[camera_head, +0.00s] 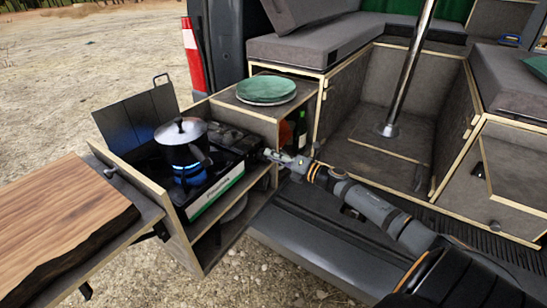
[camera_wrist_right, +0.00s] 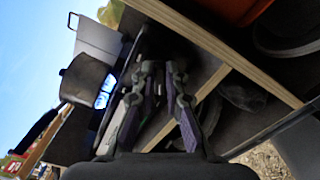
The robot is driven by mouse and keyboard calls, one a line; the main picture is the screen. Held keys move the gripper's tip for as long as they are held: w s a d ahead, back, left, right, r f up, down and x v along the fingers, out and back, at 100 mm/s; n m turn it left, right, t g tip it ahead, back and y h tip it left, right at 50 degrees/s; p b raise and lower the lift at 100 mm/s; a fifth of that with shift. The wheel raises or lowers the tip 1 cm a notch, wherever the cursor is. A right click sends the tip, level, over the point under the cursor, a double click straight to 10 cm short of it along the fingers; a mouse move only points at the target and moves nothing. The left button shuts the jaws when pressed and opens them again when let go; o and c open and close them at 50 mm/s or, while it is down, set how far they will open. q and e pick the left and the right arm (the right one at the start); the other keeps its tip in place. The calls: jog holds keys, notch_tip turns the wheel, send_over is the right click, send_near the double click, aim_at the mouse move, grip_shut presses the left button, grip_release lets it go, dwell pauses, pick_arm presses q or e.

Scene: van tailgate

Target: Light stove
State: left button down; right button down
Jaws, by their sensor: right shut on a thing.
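The portable gas stove (camera_head: 216,190) sits in the pull-out wooden box at the left. Its lid (camera_head: 138,112) stands open behind it. A dark pot (camera_head: 182,150) with a shiny lid stands upright on the burner. A blue flame (camera_head: 190,178) glows under the pot, and it also shows in the right wrist view (camera_wrist_right: 104,92). My right gripper (camera_head: 267,154) is at the stove's right end, shut on the stove knob, which its fingers mostly hide. Its two fingers also show in the right wrist view (camera_wrist_right: 164,72). My left gripper is out of view.
A wooden board (camera_head: 60,215) lies at the left front. Green plates (camera_head: 266,89) sit on the cabinet right of the stove, with bottles (camera_head: 300,130) in the shelf below. A metal post (camera_head: 408,70) stands in the van. The box walls border the stove closely.

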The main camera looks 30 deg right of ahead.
jog(key=shift+f+n, duration=0.1)
jog(key=shift+n, duration=0.4)
jog(key=c, duration=1.4)
grip_release()
notch_tip(320, 180, up, 10)
